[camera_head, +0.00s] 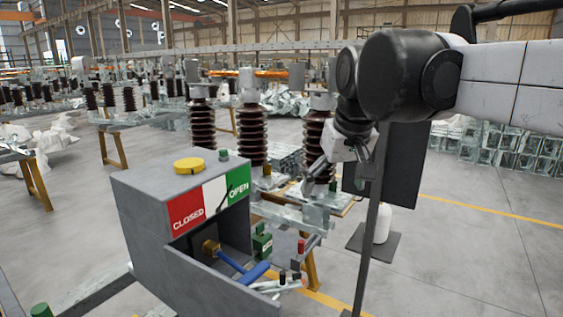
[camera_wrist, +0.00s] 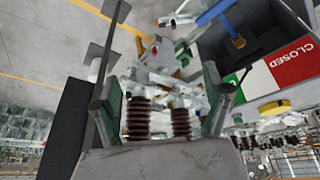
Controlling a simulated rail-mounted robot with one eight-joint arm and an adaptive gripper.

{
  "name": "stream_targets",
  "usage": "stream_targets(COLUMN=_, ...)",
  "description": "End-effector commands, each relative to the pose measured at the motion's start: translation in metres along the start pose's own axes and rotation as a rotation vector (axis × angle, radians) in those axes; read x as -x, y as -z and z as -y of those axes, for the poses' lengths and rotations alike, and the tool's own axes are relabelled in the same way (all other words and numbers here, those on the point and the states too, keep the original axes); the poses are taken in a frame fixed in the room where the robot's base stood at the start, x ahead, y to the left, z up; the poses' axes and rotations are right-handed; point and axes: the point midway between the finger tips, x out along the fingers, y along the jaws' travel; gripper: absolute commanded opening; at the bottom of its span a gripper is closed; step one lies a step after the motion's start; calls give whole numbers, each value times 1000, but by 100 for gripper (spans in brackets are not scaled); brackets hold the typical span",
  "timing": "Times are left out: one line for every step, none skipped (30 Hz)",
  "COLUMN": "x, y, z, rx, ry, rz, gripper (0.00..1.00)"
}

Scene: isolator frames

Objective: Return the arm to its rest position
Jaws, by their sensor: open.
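My gripper (camera_head: 312,172) hangs at the end of my arm, to the right of the grey box and in front of a brown ribbed insulator. In the wrist view my gripper (camera_wrist: 160,90) has its two fingers spread apart with nothing held between them. The arm is bent, with its white link coming in from the upper right. The grey box (camera_head: 150,210) carries a red, white and green CLOSED/OPEN panel (camera_head: 212,198). The panel also shows upside down in the wrist view (camera_wrist: 272,68). My gripper is apart from the box.
A thin grey post with a dark panel (camera_head: 405,160) stands close to the right of my gripper. Several brown insulators (camera_head: 252,135) stand behind. Open floor (camera_head: 480,250) lies at right.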

Motion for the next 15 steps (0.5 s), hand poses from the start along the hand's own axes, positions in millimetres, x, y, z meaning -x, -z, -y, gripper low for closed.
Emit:
stream_targets(x=-8, y=-23, z=-6, rx=-17, ry=-7, rz=-12, gripper=80)
stream_targets(x=-12, y=-34, z=-9, rx=-26, ry=-10, rz=-21, gripper=80)
stream_targets(x=-18, y=-48, z=-14, rx=-38, ry=-16, rz=-32, gripper=80)
stream_targets(x=-22, y=-60, z=-17, rx=-48, ry=-20, rz=-40, gripper=80)
stream_targets(x=-26, y=-72, z=-19, rx=-56, ry=-23, rz=-48, gripper=80)
stream_targets(x=-32, y=-87, z=-22, rx=-69, ry=-28, rz=-60, gripper=80)
stream_targets(x=-37, y=-99, z=-25, rx=-78, ry=-33, rz=-68, gripper=80)
stream_targets(x=-42, y=-110, z=-27, rx=-88, ry=-36, rz=-76, gripper=80)
stream_targets(x=-49, y=-126, z=-30, rx=-100, ry=-42, rz=-88, gripper=80)
stream_targets(x=-55, y=-138, z=-32, rx=-109, ry=-46, rz=-96, gripper=80)
stream_targets(x=-60, y=-150, z=-34, rx=-119, ry=-50, rz=-104, gripper=80)
stream_targets(x=-68, y=-166, z=-36, rx=-130, ry=-56, rz=-116, gripper=80)
stream_targets(x=-74, y=-178, z=-38, rx=-139, ry=-60, rz=-124, gripper=80)
stream_targets(x=-80, y=-189, z=-39, rx=-148, ry=-64, rz=-132, gripper=80)
stream_targets(x=-88, y=-204, z=-41, rx=-159, ry=-69, rz=-142, gripper=80)
